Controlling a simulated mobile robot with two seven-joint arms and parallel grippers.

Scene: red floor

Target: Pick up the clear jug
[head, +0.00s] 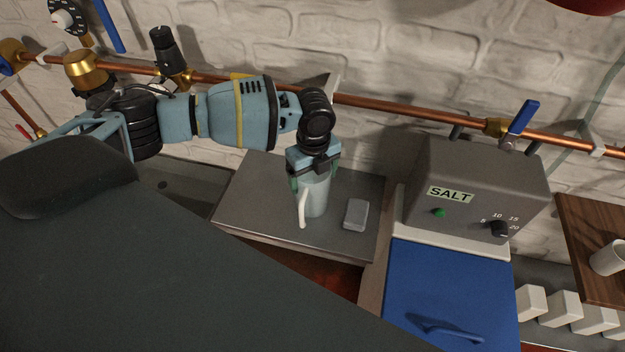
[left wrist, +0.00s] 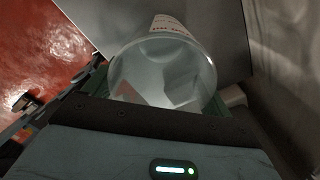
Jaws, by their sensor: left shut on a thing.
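The clear jug (head: 316,197) stands on or just above a grey counter in the head view, with its pale handle toward the lower left. My left gripper (head: 311,180) comes down over it from above and is shut on it. I cannot tell whether the jug's base touches the counter. My right gripper does not show.
The grey counter (head: 262,190) also bears a small grey block (head: 356,214) right of the jug. A grey box marked SALT (head: 478,185) stands further right, above a blue door (head: 450,290). A copper pipe (head: 400,105) runs along the brick wall. A white mug (head: 608,258) is at far right.

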